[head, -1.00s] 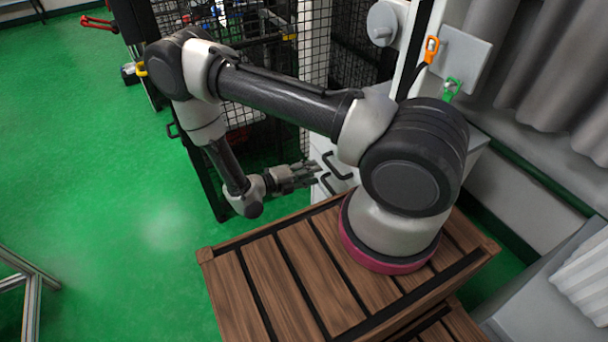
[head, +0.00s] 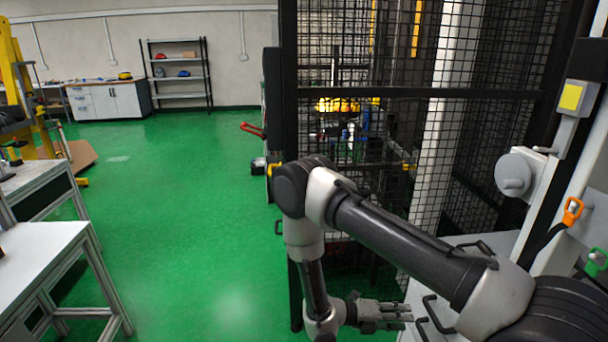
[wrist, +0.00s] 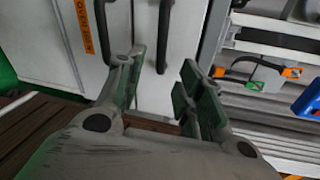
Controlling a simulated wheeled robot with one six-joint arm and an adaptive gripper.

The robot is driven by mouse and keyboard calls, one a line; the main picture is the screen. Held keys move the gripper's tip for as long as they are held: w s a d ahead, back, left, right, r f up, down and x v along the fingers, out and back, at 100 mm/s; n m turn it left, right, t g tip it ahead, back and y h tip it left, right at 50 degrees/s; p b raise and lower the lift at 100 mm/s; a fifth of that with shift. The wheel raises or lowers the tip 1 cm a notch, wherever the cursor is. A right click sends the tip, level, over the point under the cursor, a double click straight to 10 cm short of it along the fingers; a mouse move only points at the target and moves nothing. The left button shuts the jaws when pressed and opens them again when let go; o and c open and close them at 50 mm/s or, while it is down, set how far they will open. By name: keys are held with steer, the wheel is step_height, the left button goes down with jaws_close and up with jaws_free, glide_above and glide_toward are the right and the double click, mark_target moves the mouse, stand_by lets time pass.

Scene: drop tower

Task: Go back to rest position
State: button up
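My gripper (head: 385,316) is at the lower middle of the head view, at the end of my folded arm. It points right, toward the black handles of a white cabinet (head: 420,298). In the wrist view my gripper (wrist: 160,72) has its fingers apart with green pads showing, and nothing is between them. Two black handles (wrist: 167,30) on the white cabinet doors show beyond the fingers. I cannot tell how far the fingertips are from them.
A black mesh cage (head: 365,130) stands behind my arm. Workbenches (head: 45,245) are at the left, with open green floor (head: 180,220) between. An orange-handled tool (wrist: 290,72) and a blue object (wrist: 309,103) show at the wrist view's right.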

steer(key=s+d+r+m+t+y, duration=0.1)
steer(key=s+r+m+y, duration=0.4)
steer(key=r+m, duration=0.6)
steer(key=s+d+r+m+t+y, duration=0.2)
steer(key=s+r+m+y, duration=0.3)
steer(key=r+m, duration=0.6)
steer(key=s+d+r+m+t+y, duration=0.1)
steer(key=s+d+r+m+y, duration=0.2)
steer(key=r+m, duration=0.8)
step_height(320, 180, up, 14)
steer(key=s+y, duration=0.2)
steer(key=shift+m+y, duration=0.3)
